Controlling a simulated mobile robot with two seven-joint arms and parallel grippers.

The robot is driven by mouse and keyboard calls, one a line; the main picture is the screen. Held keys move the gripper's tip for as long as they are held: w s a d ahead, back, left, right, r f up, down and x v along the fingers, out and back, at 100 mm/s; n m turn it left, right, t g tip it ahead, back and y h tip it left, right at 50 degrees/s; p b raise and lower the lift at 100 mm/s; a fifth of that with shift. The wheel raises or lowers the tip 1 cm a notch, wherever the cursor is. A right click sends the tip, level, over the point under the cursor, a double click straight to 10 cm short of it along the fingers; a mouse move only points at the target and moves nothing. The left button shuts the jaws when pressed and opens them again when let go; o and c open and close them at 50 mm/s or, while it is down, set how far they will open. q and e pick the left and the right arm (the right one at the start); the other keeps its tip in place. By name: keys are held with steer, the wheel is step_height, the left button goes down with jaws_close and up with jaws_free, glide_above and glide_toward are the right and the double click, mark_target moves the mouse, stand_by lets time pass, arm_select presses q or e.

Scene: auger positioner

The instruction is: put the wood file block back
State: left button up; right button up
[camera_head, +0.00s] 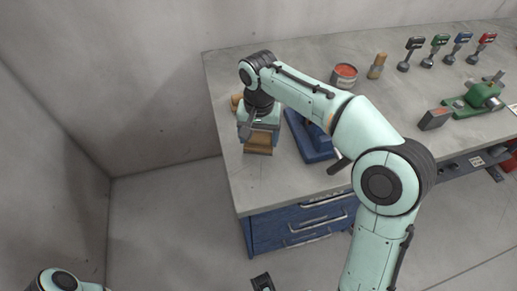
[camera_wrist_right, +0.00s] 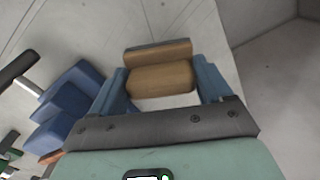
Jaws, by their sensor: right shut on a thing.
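The wood file block (camera_head: 258,145) is a brown block at the left end of the workbench. My right gripper (camera_head: 262,139) comes down over it from above and is shut on it. In the right wrist view the block (camera_wrist_right: 160,79) sits between the two blue fingers of the gripper (camera_wrist_right: 160,74). I cannot tell whether its underside touches the bench top. A dark part of my left gripper (camera_head: 262,283) shows at the bottom edge of the head view; its fingers cannot be made out.
A blue tool (camera_head: 310,137) stands close to the right of the held block. A red-topped can (camera_head: 344,75), a brown-handled item (camera_head: 377,66), a grey block (camera_head: 435,119) and a green vise (camera_head: 478,98) stand further right. The bench's left edge is close by.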

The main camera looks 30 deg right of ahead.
mark_target(259, 147)
steer(key=shift+f+b, duration=0.45)
steer(key=shift+f, duration=1.95)
steer(key=shift+f, duration=0.1)
steer(key=o, duration=0.9)
steer(key=shift+f, duration=0.1)
steer(key=shift+o, duration=0.2)
step_height(259, 147, up, 12)
steer(key=p, duration=0.3)
steer(key=shift+r, duration=0.2)
